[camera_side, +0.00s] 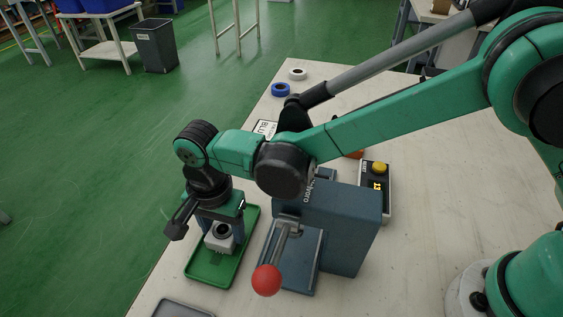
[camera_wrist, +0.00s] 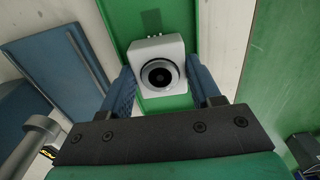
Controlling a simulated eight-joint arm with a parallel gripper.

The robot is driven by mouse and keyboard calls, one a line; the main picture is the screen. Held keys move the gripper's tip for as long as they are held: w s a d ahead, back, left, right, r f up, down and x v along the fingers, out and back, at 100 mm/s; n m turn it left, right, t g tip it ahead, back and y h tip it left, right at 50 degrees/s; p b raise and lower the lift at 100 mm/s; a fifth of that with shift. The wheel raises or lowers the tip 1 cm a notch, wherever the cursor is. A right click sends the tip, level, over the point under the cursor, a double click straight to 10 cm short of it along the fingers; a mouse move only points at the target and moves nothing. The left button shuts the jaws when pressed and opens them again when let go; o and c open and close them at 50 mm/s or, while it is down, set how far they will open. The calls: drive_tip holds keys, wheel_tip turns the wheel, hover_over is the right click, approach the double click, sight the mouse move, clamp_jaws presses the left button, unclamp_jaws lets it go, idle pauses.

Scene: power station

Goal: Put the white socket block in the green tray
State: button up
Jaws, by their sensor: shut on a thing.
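The white socket block (camera_side: 219,242) has a round dark socket on its face. It also shows in the wrist view (camera_wrist: 142,50), between the two blue fingers. My gripper (camera_side: 221,233) is shut on the block and points down over the green tray (camera_side: 192,273). In the wrist view the tray (camera_wrist: 121,22) lies behind and below the block. Whether the block touches the tray floor, I cannot tell. The fingers partly hide the block's sides.
A blue-grey press (camera_side: 354,232) with a red-knobbed lever (camera_side: 266,280) stands close to the right of the tray. A control box with a yellow button (camera_side: 380,168) is behind it. White (camera_side: 297,74) and blue (camera_side: 281,90) tape rolls lie at the back. A grey tray (camera_side: 181,309) is in front.

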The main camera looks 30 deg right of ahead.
sight(223, 229)
drive_tip(key=o, duration=1.3)
drive_tip(key=shift+f, duration=0.1)
wheel_tip(223, 229, up, 12)
drive_tip(key=d+r+n+t+y, duration=0.1)
drive_tip(key=d+r+n+t, duration=0.25)
drive_tip(key=d, duration=1.05)
drive_tip(key=s+d+f+n+t, duration=0.1)
drive_tip(key=s+d+n+t, duration=0.1)
drive_tip(key=d, duration=0.4)
drive_tip(key=s+d+f+n+t+h, duration=0.1)
drive_tip(key=s+d+f+n, duration=0.1)
drive_tip(key=d, duration=0.5)
drive_tip(key=shift+s+n+t, duration=0.35)
drive_tip(key=shift+s+n, duration=0.1)
drive_tip(key=shift+n, duration=0.3)
